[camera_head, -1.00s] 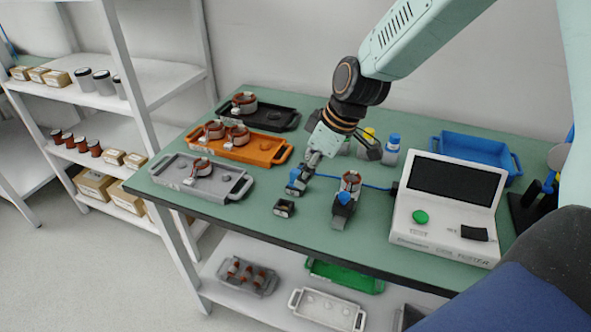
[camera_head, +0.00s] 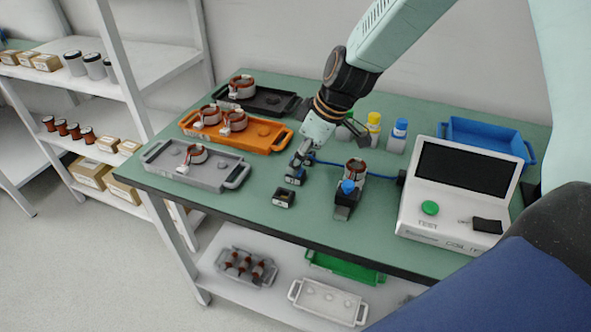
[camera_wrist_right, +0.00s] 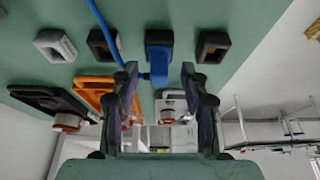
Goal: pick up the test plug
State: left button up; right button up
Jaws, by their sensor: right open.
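My right gripper (camera_head: 299,165) is over the block, pointing down. In the right wrist view its fingers (camera_wrist_right: 158,98) are apart on either side of the plug's line, with a visible gap. I cannot tell the exact height between fingertips and plug. My left gripper is not in view.
A dark block (camera_head: 284,198) stands just in front. Grey (camera_head: 160,157), orange (camera_head: 262,140) and black trays are to the left. Bottles (camera_head: 397,138) stand behind.

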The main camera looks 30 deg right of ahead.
jog(key=shift+w+a+f, duration=0.15)
jog(key=shift+w+f, duration=0.1)
jog(key=shift+f, duration=0.4)
jog(key=shift+r, duration=0.15)
jog(key=shift+c, duration=0.3)
jog(key=c, duration=0.8)
notch_tip(320, 180, up, 9)
jog(key=shift+r+p, duration=0.1)
jog(key=shift+p, duration=1.15)
jog(key=shift+s+a+r, duration=0.1)
jog(key=shift+s+a, duration=0.05)
jog(key=shift+a, duration=0.05)
jog(key=shift+y, duration=0.3)
jog(key=shift+s+a+f+b, duration=0.65)
jog(key=shift+a+f+b, duration=0.1)
jog(key=shift+f, duration=0.5)
jog(key=shift+s+a+f+b, duration=0.65)
jog(key=shift+a+f+b, duration=0.1)
jog(key=shift+f, duration=0.5)
jog(key=shift+s+a+f+b, duration=0.65)
jog(key=shift+f+b, duration=0.1)
jog(key=shift+f, duration=0.5)
